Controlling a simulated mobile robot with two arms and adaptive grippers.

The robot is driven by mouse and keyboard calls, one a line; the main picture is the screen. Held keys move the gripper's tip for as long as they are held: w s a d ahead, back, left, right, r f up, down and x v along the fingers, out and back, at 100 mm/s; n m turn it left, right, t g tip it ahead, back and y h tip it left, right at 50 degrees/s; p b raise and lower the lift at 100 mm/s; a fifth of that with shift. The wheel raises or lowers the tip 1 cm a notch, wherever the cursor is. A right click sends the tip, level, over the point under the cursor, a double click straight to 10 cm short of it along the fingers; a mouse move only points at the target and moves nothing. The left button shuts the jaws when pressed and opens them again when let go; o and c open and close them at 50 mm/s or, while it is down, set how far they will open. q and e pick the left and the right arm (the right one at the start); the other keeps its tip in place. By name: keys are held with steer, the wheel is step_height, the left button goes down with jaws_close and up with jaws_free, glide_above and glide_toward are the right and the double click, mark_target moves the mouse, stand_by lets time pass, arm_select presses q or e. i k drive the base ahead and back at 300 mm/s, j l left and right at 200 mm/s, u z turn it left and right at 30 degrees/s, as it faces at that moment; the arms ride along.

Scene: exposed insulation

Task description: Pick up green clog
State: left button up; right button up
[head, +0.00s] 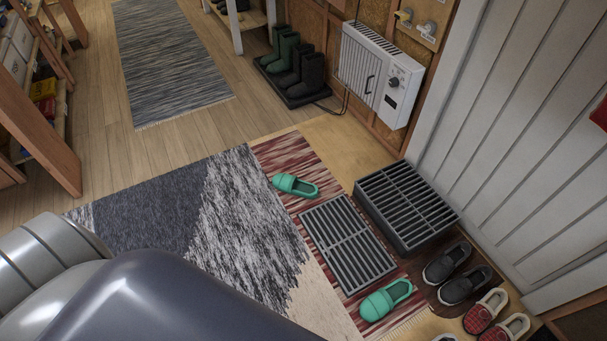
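Two green clogs lie on the floor in the head view. One green clog (295,186) lies on the red striped part of the rug, just above the flat grate. The other green clog (386,300) lies at the lower end of the same grate, close to the rug's fringed edge. Both look upright and apart from each other. A grey and dark blue arm part of mine fills the lower left. Neither of my grippers shows, so their distance to the clogs cannot be seen.
A flat grey grate (347,244) lies between the clogs. A raised dark slatted box (406,207) stands right of it. Dark shoes (456,272) and red plaid slippers (496,316) sit at lower right. A wall heater (382,75) hangs above. The patterned rug (205,215) is clear at left.

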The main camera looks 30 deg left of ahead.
mark_target(288, 184)
steer(key=j+z, duration=0.1)
steer(key=z, duration=0.5)
steer(key=i+j+z, duration=0.1)
steer(key=j+z, duration=0.35)
steer(key=j, duration=0.55)
steer(key=k+j+z, duration=0.1)
steer(key=j+z, duration=0.4)
steer(key=j, duration=0.5)
